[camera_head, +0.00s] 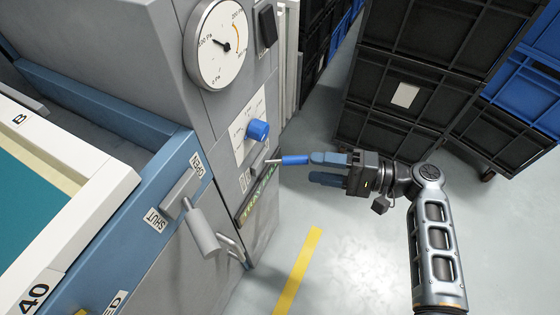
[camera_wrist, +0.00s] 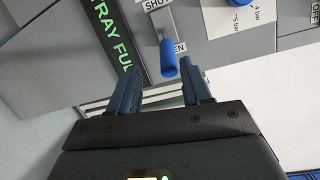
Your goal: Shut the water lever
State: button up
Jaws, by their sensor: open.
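A small lever with a blue handle (camera_head: 294,160) sticks out from the grey machine's panel on a metal stem. In the wrist view the blue handle (camera_wrist: 169,62) is between my fingertips, nearer the right finger, with its end by a label ending in "EN"; a partly cut-off "SHUT" label is above. My gripper (camera_head: 313,168) is open; in the wrist view its two fingers (camera_wrist: 158,72) point at the panel. In the head view the upper finger lines up with the handle's end. I cannot tell whether they touch.
A larger grey lever (camera_head: 200,228) with OPEN and SHUT labels is on the blue frame at left. Above are a blue knob (camera_head: 257,130) and a pressure gauge (camera_head: 219,45). Black crates (camera_head: 405,95) stand behind my arm. The floor (camera_head: 350,270) below is clear.

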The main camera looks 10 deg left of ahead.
aim_at(286, 160)
jog(key=a, duration=0.5)
jog(key=w+a, duration=0.1)
jog(key=a, duration=0.2)
jog(key=shift+w+r+b, duration=0.1)
jog(key=shift+r+b, duration=0.1)
jog(key=shift+b, duration=0.15)
jog(key=shift+c, duration=0.3)
grip_shut()
